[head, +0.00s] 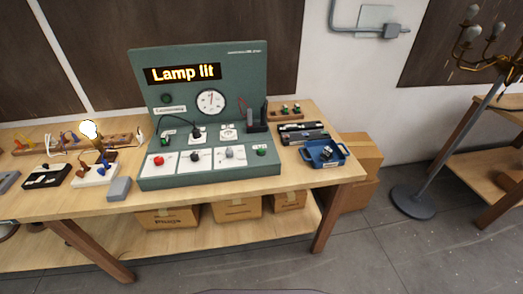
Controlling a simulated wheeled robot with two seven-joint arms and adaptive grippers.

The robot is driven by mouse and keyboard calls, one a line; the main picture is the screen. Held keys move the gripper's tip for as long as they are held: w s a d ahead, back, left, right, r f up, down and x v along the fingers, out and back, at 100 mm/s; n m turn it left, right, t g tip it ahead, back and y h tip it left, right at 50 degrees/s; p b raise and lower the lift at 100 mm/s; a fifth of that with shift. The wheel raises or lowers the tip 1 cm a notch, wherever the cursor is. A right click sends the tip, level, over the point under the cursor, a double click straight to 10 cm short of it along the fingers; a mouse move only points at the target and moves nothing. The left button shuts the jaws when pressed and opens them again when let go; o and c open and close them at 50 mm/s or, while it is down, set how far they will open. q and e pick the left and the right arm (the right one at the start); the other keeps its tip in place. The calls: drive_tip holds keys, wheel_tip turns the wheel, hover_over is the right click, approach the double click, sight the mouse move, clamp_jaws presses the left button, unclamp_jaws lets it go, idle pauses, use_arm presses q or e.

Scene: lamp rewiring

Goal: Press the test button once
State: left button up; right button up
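A green test panel (197,82) stands on the wooden workbench, with a lit display (183,73) reading "Lamp lit" and a round dial (211,101). On its sloped front, a red round button (158,160), a dark knob (195,156) and a grey knob (229,152) sit on white plates. The labels are too small to read, so I cannot tell which control is the test button. A glowing bulb (89,129) stands on the bench left of the panel. Neither of my grippers is in view.
A blue tray (342,151) with small parts lies at the bench's right end, near a dark case (303,133). A grey block (119,188) sits at the front left of the panel. A floor lamp (413,202) stands at right; the floor between is clear.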

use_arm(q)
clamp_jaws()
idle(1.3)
